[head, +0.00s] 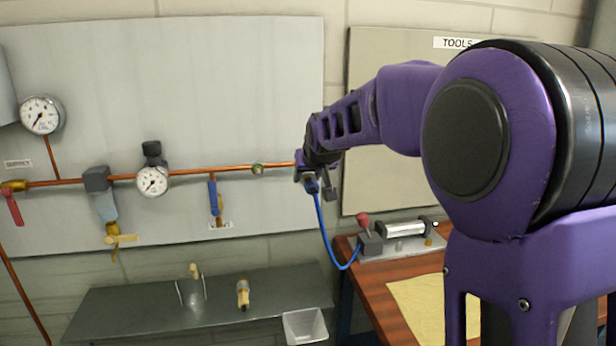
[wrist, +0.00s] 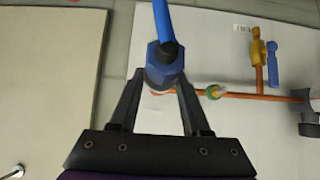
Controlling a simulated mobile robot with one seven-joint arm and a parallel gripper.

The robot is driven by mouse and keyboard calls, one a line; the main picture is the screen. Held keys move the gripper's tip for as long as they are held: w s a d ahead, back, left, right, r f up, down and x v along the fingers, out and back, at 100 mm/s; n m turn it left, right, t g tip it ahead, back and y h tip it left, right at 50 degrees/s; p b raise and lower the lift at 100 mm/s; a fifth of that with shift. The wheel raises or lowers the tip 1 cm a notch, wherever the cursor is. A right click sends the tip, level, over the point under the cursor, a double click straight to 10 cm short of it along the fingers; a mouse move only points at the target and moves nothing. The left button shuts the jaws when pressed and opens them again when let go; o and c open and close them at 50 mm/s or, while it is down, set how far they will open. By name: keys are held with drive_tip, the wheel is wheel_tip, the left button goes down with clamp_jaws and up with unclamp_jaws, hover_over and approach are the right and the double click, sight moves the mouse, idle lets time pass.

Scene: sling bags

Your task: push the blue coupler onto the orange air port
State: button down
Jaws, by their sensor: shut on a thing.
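My gripper (head: 308,174) is at the right end of the copper pipe in the head view. It is shut on the blue coupler (head: 312,187), which has a blue hose hanging from it. In the wrist view the coupler (wrist: 165,62) sits between the two fingertips, with its hose running up out of the picture. The orange air port is mostly hidden behind the coupler and gripper. A sliver of orange (wrist: 156,92) shows beside the coupler. I cannot tell whether the coupler touches the port or is seated on it.
The copper pipe (head: 220,170) runs along the grey wall panel, with gauges, a green ring fitting (head: 257,169) and a blue-handled valve (head: 214,196). A metal shelf (head: 130,306) is below. A wooden bench (head: 385,300) with a clamp fixture (head: 400,240) stands right, under the hose.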

drive_tip(key=shift+w+a+r+p, duration=0.15)
drive_tip(key=shift+w+p, duration=0.25)
drive_tip(key=shift+w, duration=0.4)
drive_tip(key=shift+w+a+f+p, duration=0.1)
drive_tip(key=shift+w+a+p, duration=0.1)
drive_tip(key=shift+w+p, duration=0.4)
drive_tip(key=shift+c, duration=1.4)
unclamp_jaws()
drive_tip(key=shift+w, duration=0.15)
drive_tip(key=shift+r, duration=0.1)
